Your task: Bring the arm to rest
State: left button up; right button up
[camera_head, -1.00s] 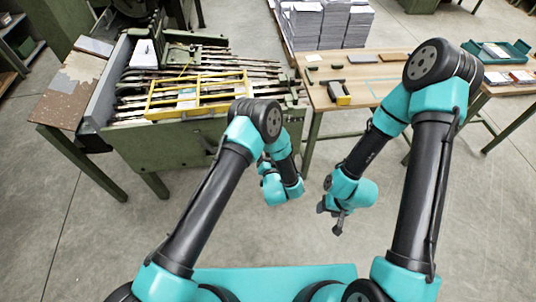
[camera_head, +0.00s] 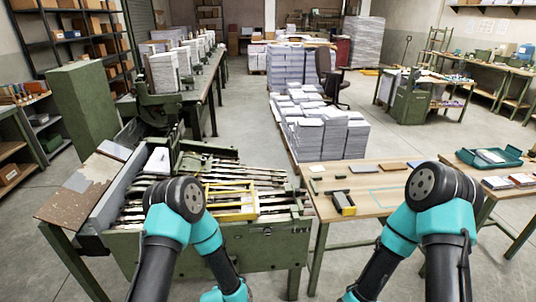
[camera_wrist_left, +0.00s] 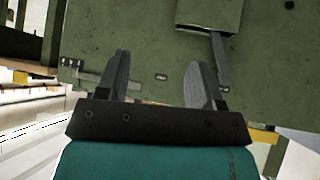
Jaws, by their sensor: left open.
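In the left wrist view my left gripper (camera_wrist_left: 160,82) is open, with its two dark fingers apart and nothing between them. It faces a green metal panel (camera_wrist_left: 130,35); I cannot tell how far off. In the head view only my left arm (camera_head: 185,200) and right arm (camera_head: 440,190) show, bent in front of the machine and the table. Both grippers are below the bottom edge of the head view.
A green machine (camera_head: 262,250) with long metal bars and a yellow frame (camera_head: 232,205) stands ahead on the left. A wooden table (camera_head: 375,182) with a yellow-black tool (camera_head: 343,203) is on the right. Paper stacks (camera_head: 325,135) stand behind it. A teal tray (camera_head: 490,158) lies far right.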

pick_arm(q)
jog(key=s+a+r+n+g+h, duration=0.1)
jog(key=s+a+g, duration=0.2)
jog(key=s, duration=0.6)
jog(key=s+a+r+n+g+h, duration=0.1)
jog(key=s+a+g, duration=0.3)
jog(key=s, duration=0.5)
jog(key=shift+a+r+n+g, duration=0.3)
jog(key=shift+a+r+n, duration=0.2)
jog(key=shift+a+r, duration=0.45)
